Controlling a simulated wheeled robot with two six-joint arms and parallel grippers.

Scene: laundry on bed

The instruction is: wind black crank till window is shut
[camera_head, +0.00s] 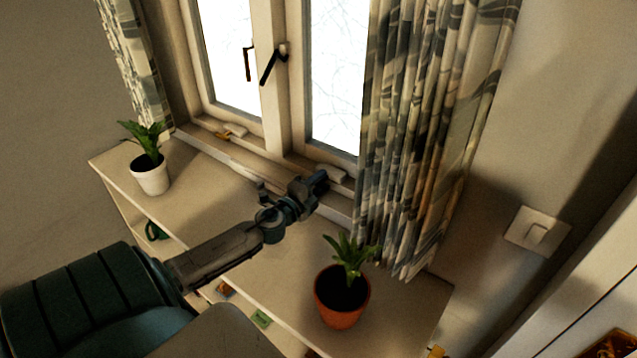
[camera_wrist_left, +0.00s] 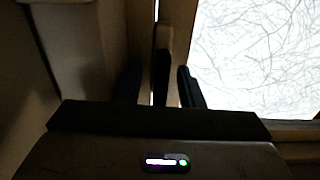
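My left gripper (camera_head: 318,180) reaches in from the left, over the sill, to the bottom of the right window pane. In the left wrist view its two dark fingers stand apart, and a dark upright piece (camera_wrist_left: 163,72) shows between them. A gap shows beside the right finger; the left side is too dark to judge contact. I cannot tell for sure whether this piece is the black crank. A pale fitting (camera_head: 331,173) sits by the gripper on the window frame. Two black handles, a left one (camera_head: 247,64) and a right one (camera_head: 272,65), hang higher on the frame. My right gripper is out of view.
A white-potted plant (camera_head: 151,178) stands at the left end of the pale shelf (camera_head: 205,187). An orange-potted plant (camera_head: 341,300) stands at the right, near my arm. A patterned curtain (camera_head: 420,130) hangs right of the gripper. A wall switch (camera_head: 537,231) is farther right.

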